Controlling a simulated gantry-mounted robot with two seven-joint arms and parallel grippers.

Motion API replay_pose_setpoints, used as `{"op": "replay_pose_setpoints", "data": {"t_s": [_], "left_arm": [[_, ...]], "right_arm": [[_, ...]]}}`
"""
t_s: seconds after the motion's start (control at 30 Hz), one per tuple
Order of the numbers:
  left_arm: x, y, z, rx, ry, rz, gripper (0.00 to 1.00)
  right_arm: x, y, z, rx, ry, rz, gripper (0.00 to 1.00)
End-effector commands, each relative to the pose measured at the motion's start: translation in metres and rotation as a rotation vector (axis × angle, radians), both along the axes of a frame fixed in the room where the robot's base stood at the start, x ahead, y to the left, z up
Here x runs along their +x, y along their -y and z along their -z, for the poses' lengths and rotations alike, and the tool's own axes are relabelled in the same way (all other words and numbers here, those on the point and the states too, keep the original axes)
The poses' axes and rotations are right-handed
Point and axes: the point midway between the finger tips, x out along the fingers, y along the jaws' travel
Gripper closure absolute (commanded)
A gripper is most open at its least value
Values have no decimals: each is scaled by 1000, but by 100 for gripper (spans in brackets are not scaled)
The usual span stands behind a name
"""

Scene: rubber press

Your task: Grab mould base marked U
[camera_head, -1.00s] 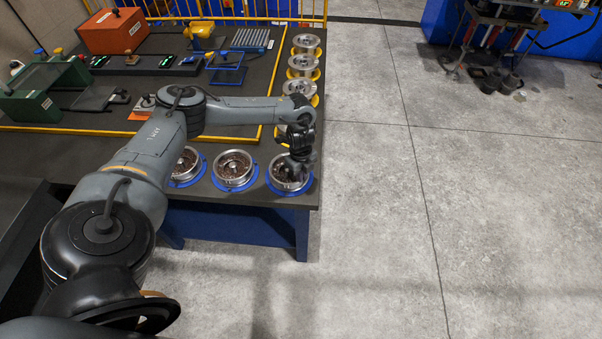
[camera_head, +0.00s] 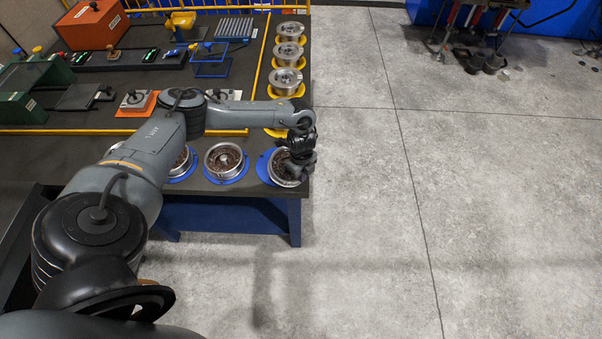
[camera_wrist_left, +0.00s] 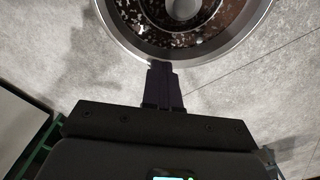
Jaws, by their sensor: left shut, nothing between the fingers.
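Round metal mould bases with brown granules inside stand in a row near the table's front edge. The right-hand base (camera_head: 281,174) sits off-centre to the right of its blue ring (camera_head: 263,166). Another base (camera_head: 223,160) sits in its blue ring to the left, and a third (camera_head: 182,162) is partly behind my arm. My left gripper (camera_head: 301,168) is at the right-hand base, partly covering it. In the left wrist view my closed fingers (camera_wrist_left: 162,85) meet the near rim of a granule-filled base (camera_wrist_left: 185,57); they look empty. No letter U is readable. My right gripper is not in view.
Several empty metal parts on yellow rings (camera_head: 288,78) line the table's right side behind the gripper. Green fixtures (camera_head: 30,85), a red box (camera_head: 92,25) and a blue frame (camera_head: 212,60) stand further left. Open grey floor (camera_head: 420,200) lies right of the table.

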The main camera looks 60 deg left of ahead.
Motion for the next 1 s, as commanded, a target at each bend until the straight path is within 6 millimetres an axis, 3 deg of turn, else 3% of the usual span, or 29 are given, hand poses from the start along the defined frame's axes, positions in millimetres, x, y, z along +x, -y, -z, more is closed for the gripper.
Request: {"op": "replay_pose_setpoints", "data": {"t_s": [0.2, 0.5, 1.0], "left_arm": [[-3, 1, -12, -1, -9, 2, 100], [-3, 0, -13, 0, -7, -2, 100], [15, 86, -12, -2, -3, 1, 100]], "right_arm": [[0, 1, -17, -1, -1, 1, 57], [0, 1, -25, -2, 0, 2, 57], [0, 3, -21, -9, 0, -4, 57]]}}
